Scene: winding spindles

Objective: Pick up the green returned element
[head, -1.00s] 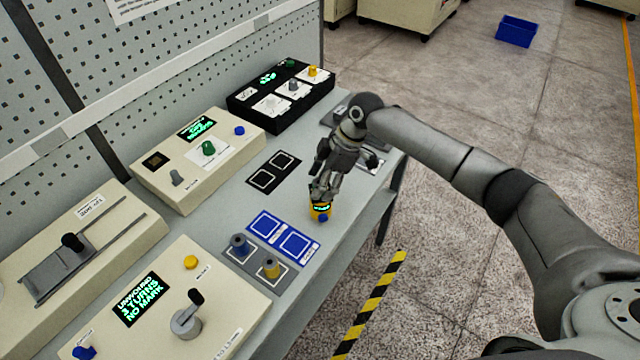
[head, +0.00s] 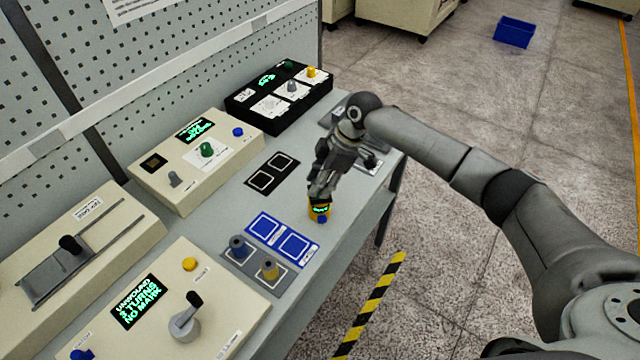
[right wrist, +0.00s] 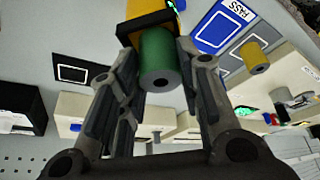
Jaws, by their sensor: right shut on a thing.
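The green element (right wrist: 158,60), a small cylinder with a dark hole in its end, is between the fingers of my right gripper (right wrist: 160,85) in the right wrist view. The fingers are shut on it. Its far end meets a dark block in front of a yellow body (right wrist: 172,5); I cannot tell whether they are joined. In the head view my right gripper (head: 320,193) points down at the small yellow device (head: 318,213) with a lit display and blue knob. The fingers hide the green element there. My left gripper is not in view.
Blue-framed pads (head: 281,238) and a grey pad (head: 240,262) with two spindles lie just left of the device. Black-framed pads (head: 272,173) lie behind. Cream consoles (head: 197,150) and a black console (head: 282,95) line the bench. The bench's right edge is close.

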